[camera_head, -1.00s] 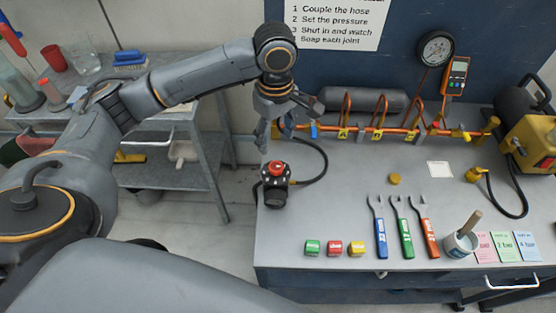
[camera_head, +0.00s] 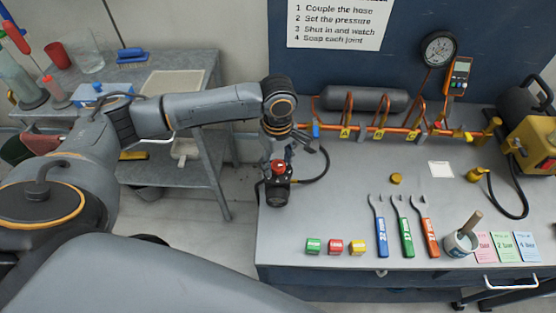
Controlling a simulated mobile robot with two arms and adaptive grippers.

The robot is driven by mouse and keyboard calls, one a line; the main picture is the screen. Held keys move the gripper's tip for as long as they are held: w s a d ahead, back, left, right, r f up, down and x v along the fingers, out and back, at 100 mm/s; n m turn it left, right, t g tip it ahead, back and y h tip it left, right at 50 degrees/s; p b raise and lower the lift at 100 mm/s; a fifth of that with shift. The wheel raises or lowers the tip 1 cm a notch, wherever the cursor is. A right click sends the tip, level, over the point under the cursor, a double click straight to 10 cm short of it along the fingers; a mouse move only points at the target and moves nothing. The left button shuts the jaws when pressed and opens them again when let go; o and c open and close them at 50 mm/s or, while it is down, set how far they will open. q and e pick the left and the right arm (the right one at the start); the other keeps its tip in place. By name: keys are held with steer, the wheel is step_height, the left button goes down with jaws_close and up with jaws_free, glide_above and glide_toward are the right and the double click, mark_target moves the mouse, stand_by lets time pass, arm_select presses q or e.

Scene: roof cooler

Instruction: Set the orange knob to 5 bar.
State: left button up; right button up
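The orange-red knob (camera_head: 278,168) sits on top of a small black regulator (camera_head: 277,190) near the left edge of the grey bench. No scale or marking on the knob is readable. My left gripper (camera_head: 285,158) points down at the knob. Its fingers look apart, one left of the knob and one to its right. I cannot tell whether they touch it. The round pressure gauge (camera_head: 439,48) is on the blue back panel; its reading is too small to make out. My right gripper is not in view.
A black hose (camera_head: 324,170) curves right of the regulator. An orange pipe manifold (camera_head: 385,133) runs along the bench back. A side table (camera_head: 188,58) is at left. The bench middle is fairly clear.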

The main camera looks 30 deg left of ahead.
arm_select(q)
steer(key=c, duration=0.8)
steer(key=shift+r+m+p, duration=0.2)
steer(key=shift+m+p, duration=0.1)
steer(key=shift+p, duration=0.5)
steer(key=shift+c, duration=0.2)
steer(key=m+p, duration=0.7)
steer(key=p, duration=0.2)
steer(key=shift+p, duration=0.35)
steer(key=m+p, duration=0.2)
steer(key=m, duration=0.2)
steer(key=shift+p, duration=0.35)
steer(key=m+p, duration=0.1)
steer(key=m, duration=0.1)
steer(key=shift+f+m, duration=0.1)
steer(key=shift+m, duration=0.3)
steer(key=m, duration=0.2)
steer(key=shift+m+p, duration=0.3)
steer(key=shift+p, duration=0.05)
steer(key=m, duration=0.4)
steer(key=shift+f+m, duration=0.1)
steer(key=shift+m, duration=0.2)
steer(key=m, duration=0.4)
